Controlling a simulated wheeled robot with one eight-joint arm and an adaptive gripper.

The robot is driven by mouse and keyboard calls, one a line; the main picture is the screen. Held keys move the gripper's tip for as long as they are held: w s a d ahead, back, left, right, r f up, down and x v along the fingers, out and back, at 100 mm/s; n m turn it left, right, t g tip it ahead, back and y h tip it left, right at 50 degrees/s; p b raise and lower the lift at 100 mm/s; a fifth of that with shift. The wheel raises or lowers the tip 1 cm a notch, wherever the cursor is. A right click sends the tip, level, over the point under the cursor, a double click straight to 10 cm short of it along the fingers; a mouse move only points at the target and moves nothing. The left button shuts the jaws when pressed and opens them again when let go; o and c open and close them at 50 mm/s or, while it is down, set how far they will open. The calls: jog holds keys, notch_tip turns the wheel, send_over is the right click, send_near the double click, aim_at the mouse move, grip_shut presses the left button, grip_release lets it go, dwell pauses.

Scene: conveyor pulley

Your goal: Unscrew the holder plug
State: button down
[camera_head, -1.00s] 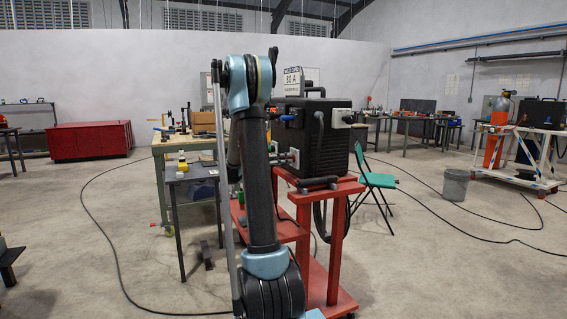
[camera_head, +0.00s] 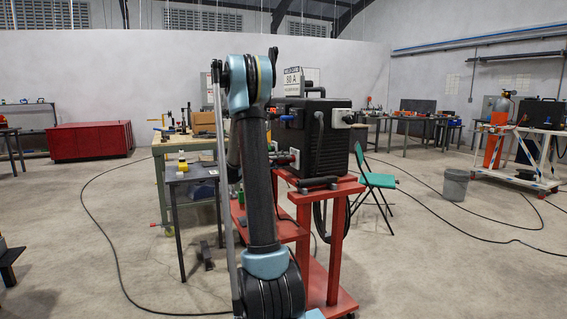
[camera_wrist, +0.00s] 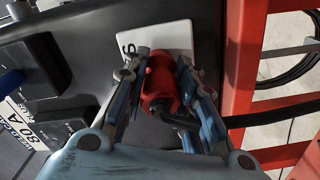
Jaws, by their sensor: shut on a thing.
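The red holder plug (camera_wrist: 160,78) sits at the front of the dark welding machine in the wrist view, beside a white label plate (camera_wrist: 160,40). A black cable end (camera_wrist: 180,122) comes off the plug's lower side. My gripper (camera_wrist: 161,64) has one finger on each side of the plug and is shut on it. The plug's seat in the machine is mostly hidden behind the plug and fingers. In the head view, the black welding machine (camera_head: 335,135) stands behind my arm, which hides most of the plug area.
The machine stands on a red cart (camera_head: 335,245), whose red frame (camera_wrist: 240,70) runs close to my right finger in the wrist view. Dark blocks with a blue connector (camera_wrist: 12,82) lie left. A small dark table (camera_head: 190,173) and green chair (camera_head: 378,180) flank the cart.

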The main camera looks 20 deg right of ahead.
jog(key=n, duration=0.3)
jog(key=shift+w, duration=0.1)
jog(key=c, duration=1.2)
grip_release()
grip_shut()
